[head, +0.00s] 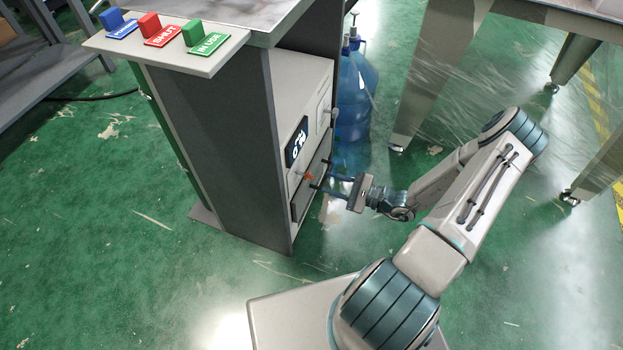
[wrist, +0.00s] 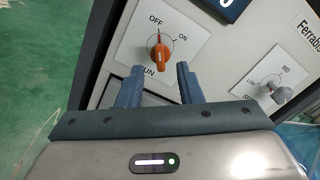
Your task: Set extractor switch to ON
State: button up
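The extractor switch, an orange rotary knob (wrist: 160,53), sits on a white plate marked OFF, ON and a partly hidden label ending in UN. Its dark pointer line points up, near the OFF mark. In the head view the orange knob (head: 307,176) shows small on the machine's front. My gripper (wrist: 158,72) is open, with its two fingers apart on either side below the knob and nothing between them. In the head view my gripper (head: 325,180) reaches left toward the panel. I cannot tell whether a finger touches the knob or plate.
A grey knob (wrist: 282,94) sits on another plate to the right. Blue, red and green labelled blocks (head: 160,32) stand on the machine's top shelf. Blue water bottles (head: 352,95) stand behind my gripper.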

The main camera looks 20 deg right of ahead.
aim_at(313, 178)
jog(key=b+x, duration=0.1)
jog(key=x, duration=0.6)
jog(key=shift+d, duration=0.1)
jog(key=shift+s, duration=0.1)
jog(key=c, duration=0.6)
